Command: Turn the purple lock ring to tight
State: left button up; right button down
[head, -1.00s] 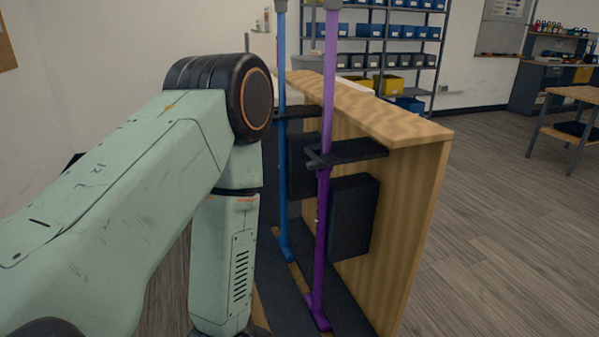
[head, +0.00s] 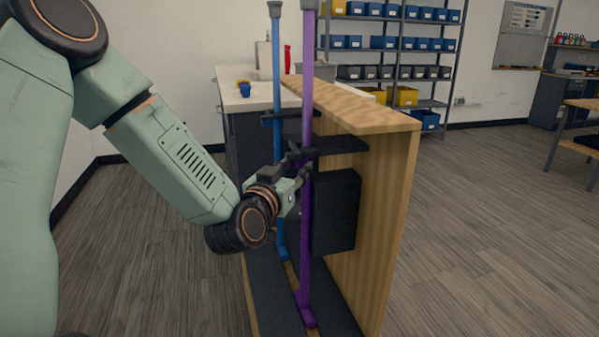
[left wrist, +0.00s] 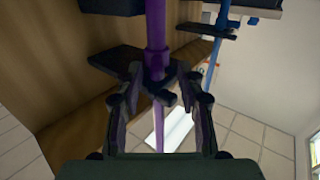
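The purple pole (head: 307,95) stands upright in the rack and its foot rests on the dark base. The purple lock ring (left wrist: 156,62) shows in the left wrist view as a thicker collar on this pole, close to a dark bracket. I cannot make the ring out clearly in the head view. My left gripper (head: 301,178) is at the pole just below the bracket. In the left wrist view its fingers (left wrist: 157,82) are spread on both sides of the pole line, with visible room between them. Contact with the ring cannot be told. My right gripper is not in view.
The blue pole (head: 277,90) stands just behind and left of the purple one. A dark bracket (head: 340,145) and a dark box (head: 336,212) sit on the wooden panel (head: 385,210). A counter (head: 231,90) stands behind. The floor right of the panel is clear.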

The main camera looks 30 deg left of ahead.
pick_arm(q)
jog(key=shift+w+a, duration=0.1)
jog(key=shift+w, duration=0.6)
jog(key=shift+w+d+r, duration=0.15)
jog(key=shift+w+d, duration=0.05)
jog(key=shift+w, duration=0.25)
jog(key=shift+a, duration=0.25)
jog(key=shift+d, duration=0.2)
jog(key=c, duration=0.4)
grip_shut()
